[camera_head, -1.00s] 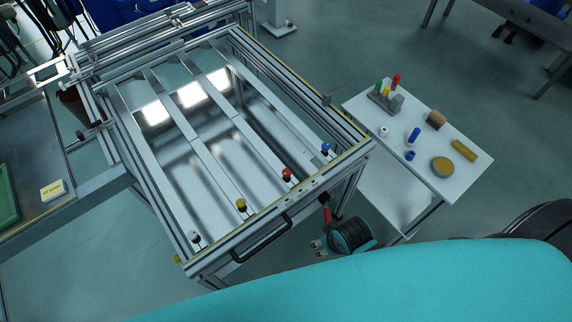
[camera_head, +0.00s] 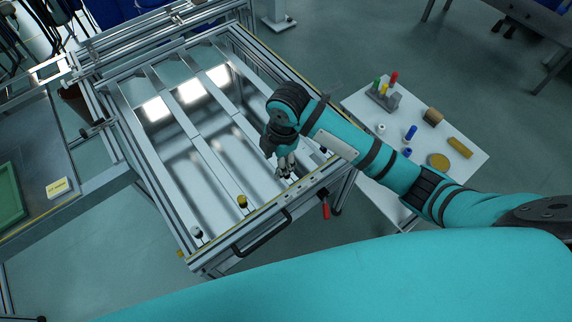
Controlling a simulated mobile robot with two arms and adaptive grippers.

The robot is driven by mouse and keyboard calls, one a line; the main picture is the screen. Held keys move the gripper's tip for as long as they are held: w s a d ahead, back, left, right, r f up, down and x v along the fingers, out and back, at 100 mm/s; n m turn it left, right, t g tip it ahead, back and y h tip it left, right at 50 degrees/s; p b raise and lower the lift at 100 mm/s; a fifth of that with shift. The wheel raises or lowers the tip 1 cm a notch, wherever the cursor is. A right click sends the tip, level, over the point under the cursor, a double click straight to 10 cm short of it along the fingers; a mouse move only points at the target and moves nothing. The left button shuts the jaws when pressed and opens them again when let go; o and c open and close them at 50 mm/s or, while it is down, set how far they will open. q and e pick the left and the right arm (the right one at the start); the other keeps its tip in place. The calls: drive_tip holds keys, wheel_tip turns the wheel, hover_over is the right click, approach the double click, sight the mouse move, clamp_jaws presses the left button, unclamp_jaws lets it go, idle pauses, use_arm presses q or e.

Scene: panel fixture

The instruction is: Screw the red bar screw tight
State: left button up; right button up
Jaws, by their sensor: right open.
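My right gripper (camera_head: 286,171) is open and points down over the front end of one of the panel's metal bars. The red bar screw does not show now; my right gripper covers the place where it stood in the earlier view. I cannot tell whether the fingers touch it. A yellow-topped screw (camera_head: 242,201) and a white-topped screw (camera_head: 196,232) stand on the front ends of the bars to the left. The blue-topped screw is hidden behind my right arm. My left gripper is not in view.
The panel fixture's front rail has a black handle (camera_head: 262,237), with a red lever grip (camera_head: 326,211) hanging to its right. A white side table (camera_head: 462,170) on the right carries several coloured parts. The bars left of my gripper are unobstructed.

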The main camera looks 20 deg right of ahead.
drive_tip(key=w+d+r+n+h, duration=0.1)
drive_tip(key=w+d+r+n, duration=0.2)
drive_tip(key=w+d, duration=0.25)
drive_tip(key=shift+g, duration=0.3)
drive_tip(key=f, duration=1.1)
drive_tip(key=a+f, duration=0.1)
drive_tip(key=f, duration=0.5)
clamp_jaws()
